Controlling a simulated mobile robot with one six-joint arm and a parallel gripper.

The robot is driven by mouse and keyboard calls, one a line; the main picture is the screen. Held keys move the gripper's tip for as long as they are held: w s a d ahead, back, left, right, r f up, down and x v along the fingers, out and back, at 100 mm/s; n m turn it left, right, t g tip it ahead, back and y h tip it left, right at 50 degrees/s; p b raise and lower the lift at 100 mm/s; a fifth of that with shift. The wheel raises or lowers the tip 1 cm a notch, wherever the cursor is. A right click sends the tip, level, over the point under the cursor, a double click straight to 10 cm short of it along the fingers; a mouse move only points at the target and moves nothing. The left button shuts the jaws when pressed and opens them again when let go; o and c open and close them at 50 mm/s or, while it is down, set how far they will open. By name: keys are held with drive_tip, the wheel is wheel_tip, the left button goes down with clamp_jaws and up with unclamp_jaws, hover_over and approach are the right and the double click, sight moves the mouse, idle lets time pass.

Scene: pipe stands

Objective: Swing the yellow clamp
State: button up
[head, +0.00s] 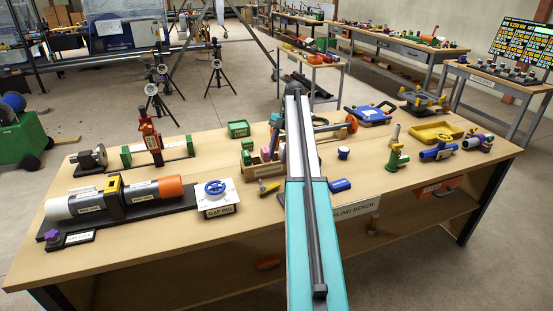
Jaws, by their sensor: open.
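A pipe on a dark base (160,203) lies at the left of the bench, with white, grey and orange sections. A dark upright clamp-like block (118,208) with a yellow piece (113,187) on its top sits around the pipe. This is the likeliest yellow clamp, but its hinge or latch is too small to make out. My teal and silver arm reaches from the bottom centre over the bench, well to the right of the pipe. My gripper cannot be made out at its far end, so its fingers and anything between them are hidden.
A blue handwheel on a white box (215,204) stands right of the pipe. A red fixture (150,138) stands behind it. A green tray (239,129), a yellow tray (437,132) and a green valve (397,155) are on the bench (130,262).

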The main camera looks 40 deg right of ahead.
drive_tip(key=shift+p+v, duration=0.8)
drive_tip(key=shift+v, duration=0.25)
drive_tip(key=shift+w+d, duration=0.15)
drive_tip(key=c, duration=0.7)
drive_tip(key=shift+w+f, duration=0.1)
drive_tip(key=shift+w, duration=0.15)
clamp_jaws()
drive_tip(key=s+d+f+m+t, duration=0.1)
drive_tip(key=s+f+m+t, duration=0.3)
drive_tip(key=s+t, duration=0.3)
drive_tip(key=s+f, duration=0.1)
drive_tip(key=s, duration=0.3)
drive_tip(key=shift+s+d+f+h, duration=0.3)
drive_tip(key=shift+d, duration=0.1)
